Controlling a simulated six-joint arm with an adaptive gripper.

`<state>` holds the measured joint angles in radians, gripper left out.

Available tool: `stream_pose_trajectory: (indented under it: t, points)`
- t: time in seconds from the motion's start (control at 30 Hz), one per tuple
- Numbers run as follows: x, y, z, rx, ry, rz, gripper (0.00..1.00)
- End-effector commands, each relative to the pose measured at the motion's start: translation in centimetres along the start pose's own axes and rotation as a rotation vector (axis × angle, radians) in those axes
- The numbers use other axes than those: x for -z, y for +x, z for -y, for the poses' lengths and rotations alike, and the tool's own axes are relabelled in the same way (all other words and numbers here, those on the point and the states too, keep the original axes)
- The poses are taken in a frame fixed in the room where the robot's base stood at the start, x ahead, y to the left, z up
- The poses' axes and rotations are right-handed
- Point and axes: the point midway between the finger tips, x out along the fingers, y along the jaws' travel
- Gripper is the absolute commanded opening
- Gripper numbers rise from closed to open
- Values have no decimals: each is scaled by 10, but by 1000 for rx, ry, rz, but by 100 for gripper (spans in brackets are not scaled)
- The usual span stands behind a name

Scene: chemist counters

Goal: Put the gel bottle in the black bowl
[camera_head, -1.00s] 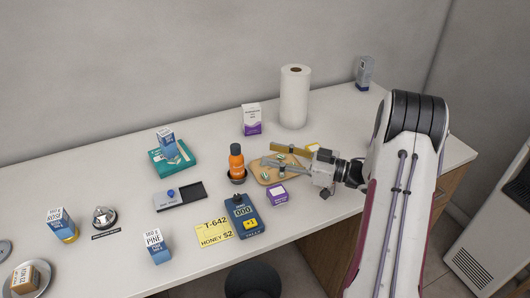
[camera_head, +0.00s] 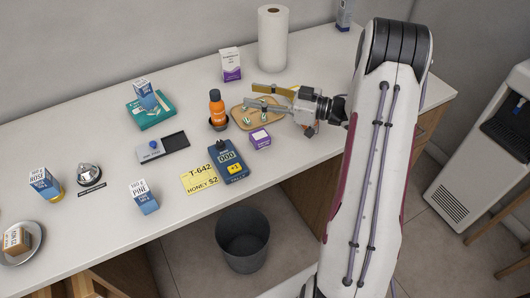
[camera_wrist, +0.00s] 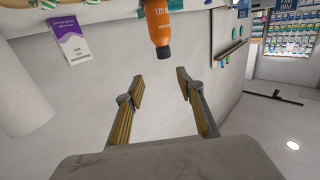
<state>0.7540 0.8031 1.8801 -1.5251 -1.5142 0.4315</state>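The orange gel bottle (camera_head: 216,103) with a black cap stands upright on the counter, its base inside the small black bowl (camera_head: 219,126). In the wrist view the bottle (camera_wrist: 158,20) appears upside down at the top centre, beyond the fingertips; the bowl is not visible there. My gripper (camera_head: 249,96) is open and empty, to the right of the bottle and over a wooden tray. The wrist view shows its two fingers (camera_wrist: 160,76) spread apart with a clear gap between them and the bottle.
The wooden tray (camera_head: 240,115) holds striped sweets just right of the bowl. A purple box (camera_head: 261,138) and blue card terminal (camera_head: 229,160) stand in front. A white-purple box (camera_head: 231,64) and paper roll (camera_head: 273,38) stand behind.

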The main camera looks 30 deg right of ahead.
Motion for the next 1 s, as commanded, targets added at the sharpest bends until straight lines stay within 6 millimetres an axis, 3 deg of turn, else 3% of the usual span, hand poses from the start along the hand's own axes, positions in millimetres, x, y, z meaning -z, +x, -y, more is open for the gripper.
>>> stream_pose_trajectory:
  t: [0.5,0.77,1.0]
  points:
    - [63,38,-42,-299,-185,228,37]
    - [101,38,-50,-468,-232,335,37]
    - [134,26,-43,-612,-237,424,37]
